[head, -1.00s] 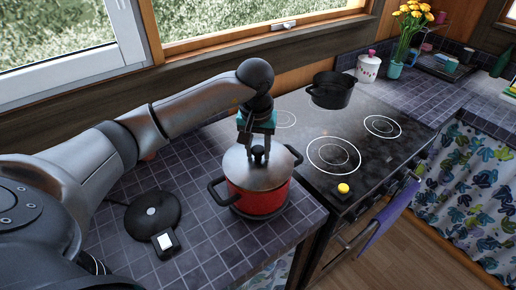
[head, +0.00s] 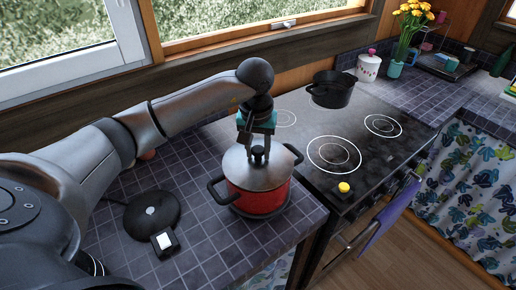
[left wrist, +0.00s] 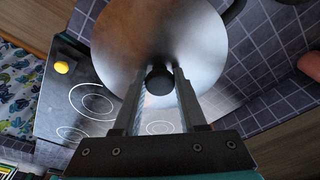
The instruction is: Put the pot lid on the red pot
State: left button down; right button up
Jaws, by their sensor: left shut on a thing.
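The red pot (head: 258,200) with two black side handles stands on a dark round base at the right part of the tiled counter. The metal pot lid (head: 243,172) with a black knob (head: 258,154) lies over the pot's mouth and looks level. My left gripper (head: 258,150) comes from above and is shut on the lid's knob. In the left wrist view the lid (left wrist: 150,35) fills the upper middle, and the fingers of my left gripper (left wrist: 158,75) are on both sides of the knob. My right gripper is not in view.
A dark round hot plate (head: 152,211) and a small block with a white button (head: 165,241) are left of the pot. The stove (head: 368,150), with a black pan (head: 332,90) and a yellow button (head: 344,187), is to the right.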

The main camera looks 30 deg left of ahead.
pick_arm(q)
jog(key=shift+f+b, duration=0.4)
jog(key=shift+f, duration=0.05)
jog(key=shift+c, duration=1.9)
grip_release()
notch_tip(320, 180, up, 15)
jog(key=s, duration=0.2)
jog(key=shift+d, duration=0.45)
jog(key=shift+s, duration=0.15)
